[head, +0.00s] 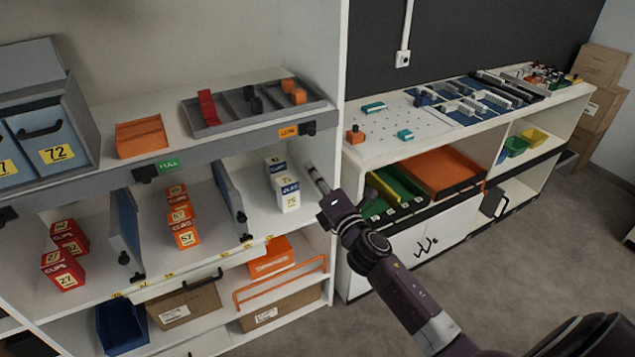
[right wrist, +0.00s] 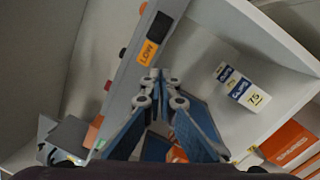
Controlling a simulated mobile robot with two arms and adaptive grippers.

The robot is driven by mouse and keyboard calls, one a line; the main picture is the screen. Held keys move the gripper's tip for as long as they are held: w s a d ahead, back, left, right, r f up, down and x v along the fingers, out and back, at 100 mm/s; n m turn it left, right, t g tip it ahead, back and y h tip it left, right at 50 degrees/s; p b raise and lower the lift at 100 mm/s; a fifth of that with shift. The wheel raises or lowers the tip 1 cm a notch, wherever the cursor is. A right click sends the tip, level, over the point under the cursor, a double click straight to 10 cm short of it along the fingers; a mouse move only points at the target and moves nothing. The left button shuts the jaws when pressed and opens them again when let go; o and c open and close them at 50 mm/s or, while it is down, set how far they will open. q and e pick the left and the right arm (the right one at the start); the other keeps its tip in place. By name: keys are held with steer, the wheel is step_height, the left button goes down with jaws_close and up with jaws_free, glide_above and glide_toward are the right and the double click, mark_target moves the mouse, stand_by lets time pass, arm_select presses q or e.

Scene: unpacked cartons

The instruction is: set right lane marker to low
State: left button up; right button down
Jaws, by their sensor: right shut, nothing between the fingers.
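The right lane marker (head: 288,132) is on the grey front rail of the shelf and shows an orange plate reading LOW. A black knob (head: 308,128) sits at its right end. In the right wrist view the orange LOW plate (right wrist: 148,52) and the dark knob (right wrist: 161,26) lie just ahead of the fingertips. My right gripper (head: 317,178) is shut and empty, below the marker and apart from it in the head view. Its closed fingertips (right wrist: 158,80) show in the wrist view. The left lane marker (head: 168,165) shows a green plate, apparently FULL. My left gripper is out of view.
White-and-blue clip boxes (head: 288,190) stand on the shelf below the rail, left of my gripper. A blue divider (head: 231,195) stands left of them. The white upright panel (head: 336,90) rises close by. A grey tray (head: 225,118) lies above the rail.

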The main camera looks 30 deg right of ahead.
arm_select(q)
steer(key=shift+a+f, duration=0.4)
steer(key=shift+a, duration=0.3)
arm_select(e)
steer(key=s, duration=0.3)
steer(key=shift+s+a+f, duration=0.1)
steer(key=shift+a, duration=0.1)
